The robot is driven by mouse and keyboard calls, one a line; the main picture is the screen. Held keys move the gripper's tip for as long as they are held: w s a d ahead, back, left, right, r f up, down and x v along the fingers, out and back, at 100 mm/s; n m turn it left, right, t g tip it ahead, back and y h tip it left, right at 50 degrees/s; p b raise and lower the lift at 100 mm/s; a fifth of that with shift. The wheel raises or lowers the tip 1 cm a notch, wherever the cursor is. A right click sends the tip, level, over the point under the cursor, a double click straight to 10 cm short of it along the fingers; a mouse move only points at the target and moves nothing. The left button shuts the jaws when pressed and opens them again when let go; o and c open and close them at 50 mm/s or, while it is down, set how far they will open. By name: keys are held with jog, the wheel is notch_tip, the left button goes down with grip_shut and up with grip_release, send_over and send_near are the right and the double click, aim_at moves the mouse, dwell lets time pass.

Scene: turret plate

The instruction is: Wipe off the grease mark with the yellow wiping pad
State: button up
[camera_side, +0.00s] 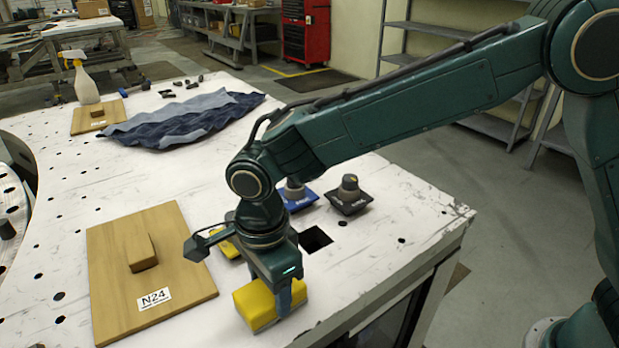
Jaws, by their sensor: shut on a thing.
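My gripper (277,294) points down near the table's front right and is shut on the yellow wiping pad (262,306). The pad is a yellow block with a pale grey underside. One finger shows against its near side; the other is hidden. The pad is at or just above the white table; I cannot tell if it touches. I cannot make out a grease mark; my gripper and the pad hide part of the tabletop.
A wooden board (110,270) labelled N24 with a block handle lies left of my gripper. A yellow piece (226,247), a blue knobbed piece (300,199), a black knobbed piece (349,197) and a dark square (316,240) are close behind. Denim cloth (185,122) and a spray bottle (85,84) are farther back.

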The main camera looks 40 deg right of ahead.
jog(key=shift+a, duration=0.5)
jog(key=shift+a+r, duration=0.1)
jog(key=shift+r, duration=4)
